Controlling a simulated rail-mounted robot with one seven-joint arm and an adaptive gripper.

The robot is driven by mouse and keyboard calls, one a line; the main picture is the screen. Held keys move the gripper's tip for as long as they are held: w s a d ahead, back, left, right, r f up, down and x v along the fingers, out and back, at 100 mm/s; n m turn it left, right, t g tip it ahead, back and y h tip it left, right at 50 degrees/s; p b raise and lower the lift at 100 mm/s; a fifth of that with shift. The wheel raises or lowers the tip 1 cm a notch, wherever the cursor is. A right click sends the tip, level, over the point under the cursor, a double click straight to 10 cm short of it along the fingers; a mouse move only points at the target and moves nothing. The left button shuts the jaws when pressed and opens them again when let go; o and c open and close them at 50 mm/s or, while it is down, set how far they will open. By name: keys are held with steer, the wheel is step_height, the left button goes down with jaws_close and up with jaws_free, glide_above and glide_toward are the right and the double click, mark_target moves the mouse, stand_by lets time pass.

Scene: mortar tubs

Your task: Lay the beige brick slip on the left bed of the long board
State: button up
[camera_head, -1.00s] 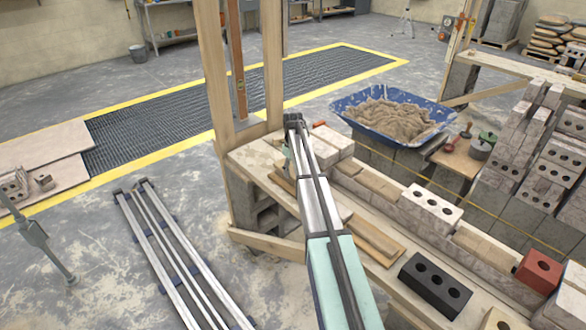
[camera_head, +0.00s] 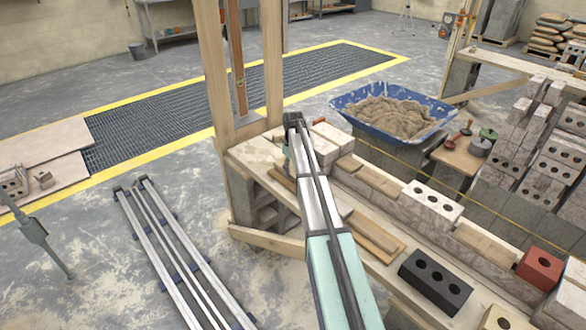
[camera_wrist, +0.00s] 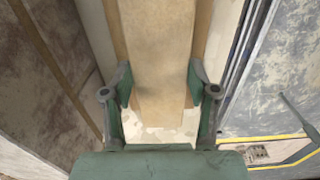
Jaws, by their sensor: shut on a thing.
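My gripper (camera_wrist: 160,88) is shut on a long beige piece (camera_wrist: 158,60), seemingly the beige brick slip, with one green finger at each side. The piece runs from the top of the wrist view to just past the fingertips. A wider tan wooden strip shows behind it. A pale mottled patch (camera_wrist: 165,135) lies beyond its near end. In the head view my gripper (camera_head: 293,122) is over the left end of the wooden bench (camera_head: 258,152); my arm hides what it holds. I cannot tell which surface is the long board or its left bed.
A white three-hole brick (camera_head: 432,202), a black one (camera_head: 435,282) and a red one (camera_head: 540,268) stand along the bench. A wooden post (camera_head: 215,80) rises close left of my gripper. A blue tub of mortar (camera_head: 350,108) is behind. Metal rails (camera_head: 165,250) lie on the floor.

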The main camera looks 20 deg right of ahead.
steer(key=shift+f, duration=0.2)
steer(key=o, duration=1.6)
steer(key=shift+r, duration=0.1)
